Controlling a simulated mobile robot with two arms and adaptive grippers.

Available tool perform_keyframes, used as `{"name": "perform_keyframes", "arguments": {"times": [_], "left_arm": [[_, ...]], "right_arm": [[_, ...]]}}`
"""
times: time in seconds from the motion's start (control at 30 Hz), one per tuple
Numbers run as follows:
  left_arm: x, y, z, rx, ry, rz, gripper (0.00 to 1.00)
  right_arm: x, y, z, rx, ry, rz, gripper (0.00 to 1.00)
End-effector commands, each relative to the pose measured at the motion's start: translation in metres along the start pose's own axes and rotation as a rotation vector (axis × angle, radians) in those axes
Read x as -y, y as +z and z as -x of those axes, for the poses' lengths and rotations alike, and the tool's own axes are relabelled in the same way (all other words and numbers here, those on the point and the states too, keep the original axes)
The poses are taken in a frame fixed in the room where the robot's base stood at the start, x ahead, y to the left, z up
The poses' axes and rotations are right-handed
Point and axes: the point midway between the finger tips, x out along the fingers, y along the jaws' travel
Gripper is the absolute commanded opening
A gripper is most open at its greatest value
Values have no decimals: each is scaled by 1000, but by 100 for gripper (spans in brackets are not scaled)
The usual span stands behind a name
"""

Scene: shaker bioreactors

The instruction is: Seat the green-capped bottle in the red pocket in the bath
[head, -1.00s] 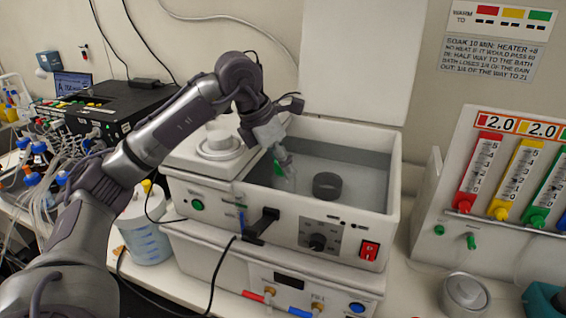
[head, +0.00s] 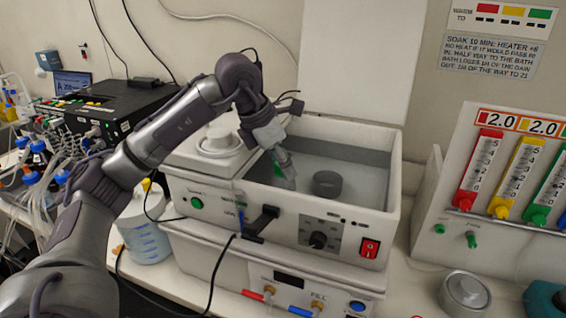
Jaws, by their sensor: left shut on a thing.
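The bath (head: 397,170) is a white, open-topped tank with a grey inside, standing on the bench ahead. My left gripper (head: 287,172) reaches down into its left part and is shut on the green-capped bottle. Only a bit of green (head: 278,169) shows beside the fingers; the rest of the bottle is hidden by the gripper and the bath's front wall. A dark grey round pocket (head: 327,184) stands in the bath to the right of the gripper, apart from it. I cannot make out a red pocket. My right gripper is not in view.
A white lidded unit (head: 215,150) adjoins the bath on the left. The bath's front has a black knob (head: 318,240) and a red switch (head: 369,248). A panel of coloured gauges (head: 510,175) stands at right. A blue-marked jug (head: 146,235) is at lower left.

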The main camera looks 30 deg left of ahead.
Motion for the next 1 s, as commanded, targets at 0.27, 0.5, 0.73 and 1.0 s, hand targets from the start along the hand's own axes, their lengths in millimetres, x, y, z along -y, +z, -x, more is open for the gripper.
{"name": "perform_keyframes", "arguments": {"times": [0.27, 0.5, 0.73, 1.0], "left_arm": [[0, -3, -7, 1, 1, 0, 0], [0, -6, -13, 0, 1, 0, 0], [0, -8, -18, 0, 1, 0, 0], [0, -10, -24, 1, 1, 0, 0]], "right_arm": [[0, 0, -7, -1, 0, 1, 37], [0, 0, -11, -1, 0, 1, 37], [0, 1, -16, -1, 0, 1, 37], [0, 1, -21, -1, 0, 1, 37]]}}
